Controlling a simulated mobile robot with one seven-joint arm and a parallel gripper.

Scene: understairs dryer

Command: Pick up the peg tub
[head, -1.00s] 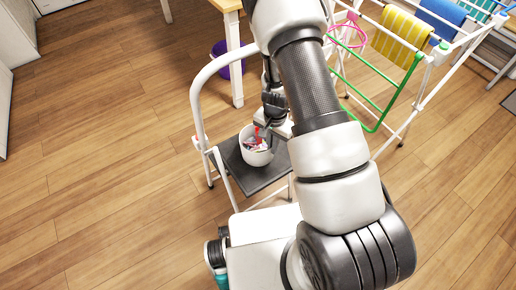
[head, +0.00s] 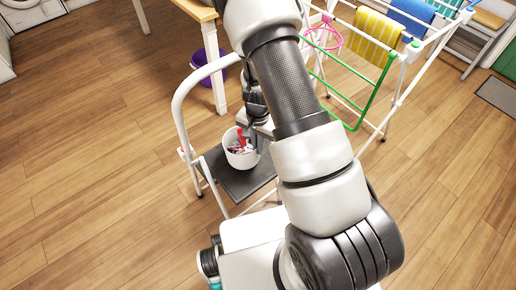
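The peg tub (head: 241,160) is a white round tub with red, white and dark bits inside. It appears upright over the dark platform of a white-framed step stool (head: 236,187); whether its base touches the platform is unclear. My gripper (head: 250,136) comes down from above at the tub's far right rim. Its dark fingers overlap the rim, but my arm hides part of them. I cannot tell whether they are closed on the tub wall.
The stool's tall white hoop rail (head: 178,105) rises left of the tub. A wooden table (head: 197,10) with a white leg and a purple bucket (head: 207,62) stand behind. A drying rack (head: 385,75) with coloured cloths is at right. The floor (head: 90,150) at left is clear.

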